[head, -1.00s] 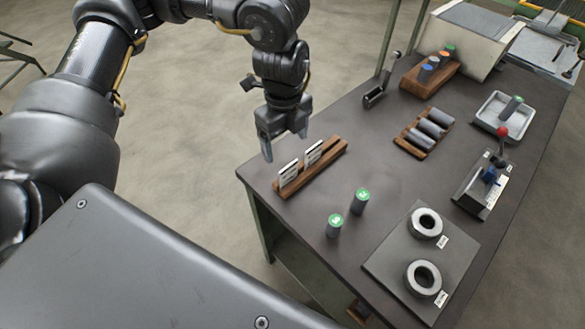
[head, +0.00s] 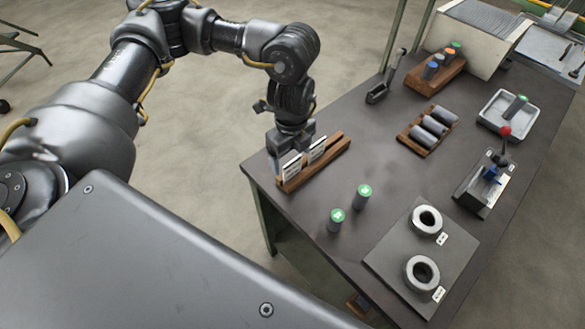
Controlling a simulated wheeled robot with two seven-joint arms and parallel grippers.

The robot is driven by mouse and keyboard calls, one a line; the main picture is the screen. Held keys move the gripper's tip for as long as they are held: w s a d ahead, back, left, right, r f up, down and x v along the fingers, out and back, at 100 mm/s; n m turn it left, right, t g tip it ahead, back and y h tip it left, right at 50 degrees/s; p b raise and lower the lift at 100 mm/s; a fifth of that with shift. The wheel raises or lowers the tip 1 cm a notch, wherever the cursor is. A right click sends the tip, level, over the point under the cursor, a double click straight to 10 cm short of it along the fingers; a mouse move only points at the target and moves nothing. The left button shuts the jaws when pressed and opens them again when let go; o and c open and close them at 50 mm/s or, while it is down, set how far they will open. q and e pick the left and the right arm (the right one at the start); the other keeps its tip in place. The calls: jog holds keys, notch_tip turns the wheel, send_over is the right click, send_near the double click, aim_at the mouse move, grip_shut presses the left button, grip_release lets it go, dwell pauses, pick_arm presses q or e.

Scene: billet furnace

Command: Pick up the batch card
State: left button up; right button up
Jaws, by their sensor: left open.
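Two white cards with dark print stand upright in a slotted wooden rack (head: 337,149) at the near left corner of the workbench: a left card (head: 292,168) and a right card (head: 317,151). I cannot tell which of them is the batch card. My left gripper (head: 286,158) points down at the rack, just behind the left card as seen here. Its jaws are open. Part of its fingers is hidden behind the cards, and I cannot tell whether it touches a card. My right gripper is not in view.
Two green-capped cylinders (head: 363,196) stand right of the rack. A plate (head: 385,240) with two rings lies at the near right. A wooden holder (head: 413,138) of grey cylinders, a white tray (head: 489,111) and a lever fixture (head: 475,187) stand farther right.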

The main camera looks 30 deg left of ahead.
aim_at(292, 161)
pick_arm(q)
jog(key=shift+w+f, duration=0.1)
jog(key=shift+f, duration=1.45)
jog(key=c, duration=1.1)
jog(key=shift+o, duration=0.2)
jog(key=shift+r, duration=0.15)
